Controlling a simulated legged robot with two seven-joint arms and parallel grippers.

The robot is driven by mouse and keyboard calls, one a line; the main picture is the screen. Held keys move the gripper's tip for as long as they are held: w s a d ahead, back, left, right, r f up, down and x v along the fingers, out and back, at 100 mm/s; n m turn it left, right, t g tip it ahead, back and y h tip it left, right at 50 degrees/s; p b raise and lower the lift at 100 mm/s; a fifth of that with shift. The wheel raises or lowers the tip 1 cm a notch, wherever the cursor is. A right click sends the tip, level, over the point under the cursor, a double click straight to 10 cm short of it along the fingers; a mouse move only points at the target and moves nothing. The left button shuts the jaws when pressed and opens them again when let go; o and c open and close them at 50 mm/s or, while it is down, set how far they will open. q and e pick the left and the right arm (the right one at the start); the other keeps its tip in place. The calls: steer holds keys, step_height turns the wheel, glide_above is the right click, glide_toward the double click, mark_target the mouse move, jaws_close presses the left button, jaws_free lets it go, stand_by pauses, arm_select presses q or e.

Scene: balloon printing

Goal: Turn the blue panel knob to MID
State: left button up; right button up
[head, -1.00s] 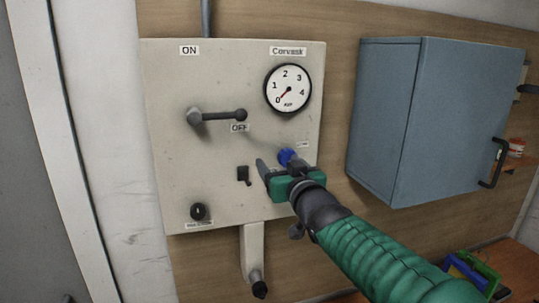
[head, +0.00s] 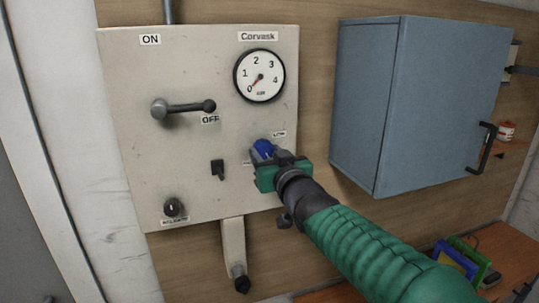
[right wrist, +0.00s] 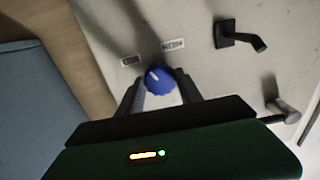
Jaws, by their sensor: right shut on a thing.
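The blue knob (head: 263,149) sits on the lower right of the beige panel (head: 190,85). My right gripper (head: 272,160) is at the knob and hides part of it in the head view. In the right wrist view the blue knob (right wrist: 159,80) lies between the two dark fingers (right wrist: 160,90), which are shut on it. A pale mark shows on the knob's face. Two small labels are beside it, one (right wrist: 131,60) and another (right wrist: 173,45) that seems to read MEDIUM. My left gripper is not in view.
The panel also has a lever (head: 185,107) by the OFF label, a gauge (head: 259,75) with its needle near 0, a black switch (head: 217,168) and a black knob (head: 172,207). A blue-grey cabinet (head: 415,105) stands out to the right of my right gripper.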

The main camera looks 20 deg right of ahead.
steer(key=n+b, duration=0.2)
steer(key=b, duration=0.1)
steer(key=shift+a+f+n, duration=0.2)
steer(key=shift+f+n, duration=0.1)
steer(key=shift+f, duration=0.1)
steer(key=shift+r+n, duration=0.15)
steer(key=shift+n, duration=0.25)
steer(key=shift+d+r, duration=0.1)
steer(key=shift+d, duration=0.2)
steer(key=o, duration=1.1)
steer(key=shift+c, duration=0.2)
steer(key=shift+o, duration=1.3)
steer(key=shift+w+a, duration=0.1)
steer(key=shift+o, duration=0.2)
steer(key=shift+w, duration=0.2)
steer(key=shift+s, duration=0.1)
